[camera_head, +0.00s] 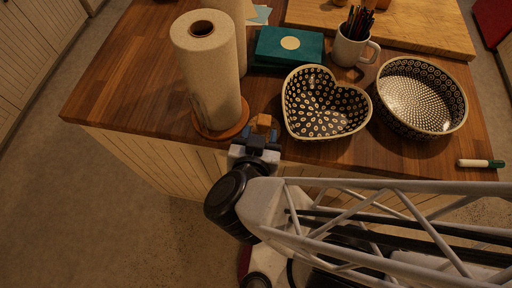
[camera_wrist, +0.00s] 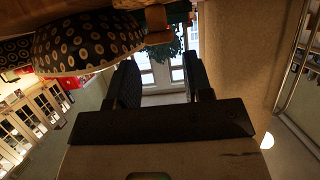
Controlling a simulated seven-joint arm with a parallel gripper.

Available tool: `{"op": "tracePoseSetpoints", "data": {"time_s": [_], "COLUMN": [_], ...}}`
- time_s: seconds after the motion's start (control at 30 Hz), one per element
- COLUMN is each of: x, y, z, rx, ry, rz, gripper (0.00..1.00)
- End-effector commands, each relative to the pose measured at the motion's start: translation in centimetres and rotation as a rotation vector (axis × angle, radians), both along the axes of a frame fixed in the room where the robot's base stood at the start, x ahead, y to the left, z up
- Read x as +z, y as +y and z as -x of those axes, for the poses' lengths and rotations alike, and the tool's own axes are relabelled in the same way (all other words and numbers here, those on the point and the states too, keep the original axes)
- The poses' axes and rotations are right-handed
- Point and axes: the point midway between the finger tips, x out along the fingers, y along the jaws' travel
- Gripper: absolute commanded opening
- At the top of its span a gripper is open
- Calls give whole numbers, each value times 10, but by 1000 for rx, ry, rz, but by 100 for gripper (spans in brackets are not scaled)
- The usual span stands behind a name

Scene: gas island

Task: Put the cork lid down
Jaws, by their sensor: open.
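A small cork-coloured piece, which looks like the cork lid (camera_head: 264,120), is at the counter's front edge between the paper towel roll and the heart-shaped bowl. My gripper (camera_head: 262,136) is right at it, on the near side of the edge. In the wrist view a tan, cork-like piece (camera_wrist: 157,20) shows just beyond the two dark fingers (camera_wrist: 163,80). The fingers stand apart, with a clear gap between them. I cannot tell whether the lid touches a fingertip or rests on the counter; its underside is hidden.
The paper towel roll (camera_head: 212,75) stands close on the left, on a round wooden base. The heart-shaped bowl (camera_head: 322,105) is close on the right. Behind are teal boxes (camera_head: 288,46) and a mug of pencils (camera_head: 351,48). A round patterned dish (camera_head: 420,97) stands farther right.

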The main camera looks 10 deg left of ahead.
Motion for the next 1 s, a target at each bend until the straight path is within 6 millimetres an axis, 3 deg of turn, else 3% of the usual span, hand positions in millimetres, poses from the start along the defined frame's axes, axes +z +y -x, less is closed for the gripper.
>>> {"op": "tracePoseSetpoints", "data": {"time_s": [1.0], "x": [17], "y": [0], "z": [40], "rx": [0], "ry": [0], "rz": [0], "gripper": [46]}}
